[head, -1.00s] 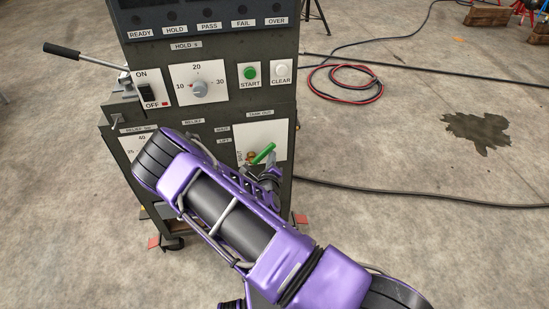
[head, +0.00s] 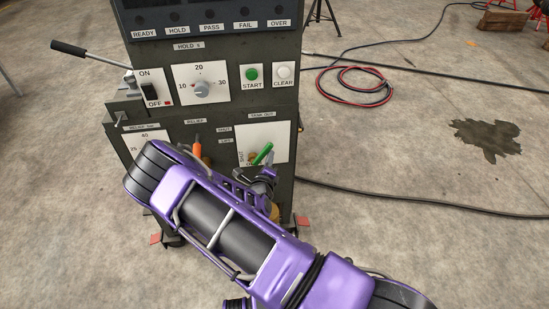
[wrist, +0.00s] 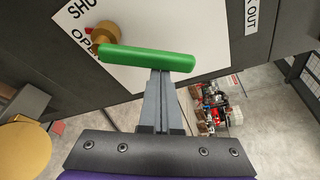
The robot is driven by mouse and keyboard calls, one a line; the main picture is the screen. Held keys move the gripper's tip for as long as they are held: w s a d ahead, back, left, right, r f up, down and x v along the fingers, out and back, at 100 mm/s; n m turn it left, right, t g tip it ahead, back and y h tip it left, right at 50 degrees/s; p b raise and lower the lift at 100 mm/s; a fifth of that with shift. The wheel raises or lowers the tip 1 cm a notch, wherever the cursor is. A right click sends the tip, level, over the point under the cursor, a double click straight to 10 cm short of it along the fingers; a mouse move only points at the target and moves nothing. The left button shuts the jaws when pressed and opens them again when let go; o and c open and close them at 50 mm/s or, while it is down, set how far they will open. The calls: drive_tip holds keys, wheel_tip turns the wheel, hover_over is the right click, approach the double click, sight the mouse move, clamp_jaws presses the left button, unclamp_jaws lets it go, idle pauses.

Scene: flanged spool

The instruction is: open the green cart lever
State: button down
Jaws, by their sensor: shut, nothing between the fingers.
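The green lever (head: 262,154) sits on a white plate on the lower right of the cart's front panel. My gripper (head: 268,174) is just below the lever in the head view. In the wrist view my gripper (wrist: 160,74) has its fingers together, with the tips at the lever's lower edge near its right half. They look close to or touching it; exact contact is hidden.
An orange handle (head: 197,146) stands left of the lever, partly behind my arm. A black-gripped lever (head: 85,53) juts from the cart's left side. A round brass part (wrist: 25,148) is at the wrist view's lower left. Cables (head: 400,203) lie on the open floor at right.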

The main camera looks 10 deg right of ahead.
sight(261, 155)
drive_tip(key=a+n, duration=0.1)
drive_tip(key=a+r+n+t+h, duration=0.1)
drive_tip(key=n, duration=0.1)
drive_tip(key=shift+a+r+p, duration=0.2)
drive_tip(key=shift+r+p, duration=0.1)
drive_tip(key=shift+p, duration=0.1)
drive_tip(key=shift+a+r+n, duration=0.1)
drive_tip(key=shift+n, duration=0.2)
drive_tip(key=shift+a, duration=0.35)
drive_tip(key=shift+p, duration=0.3)
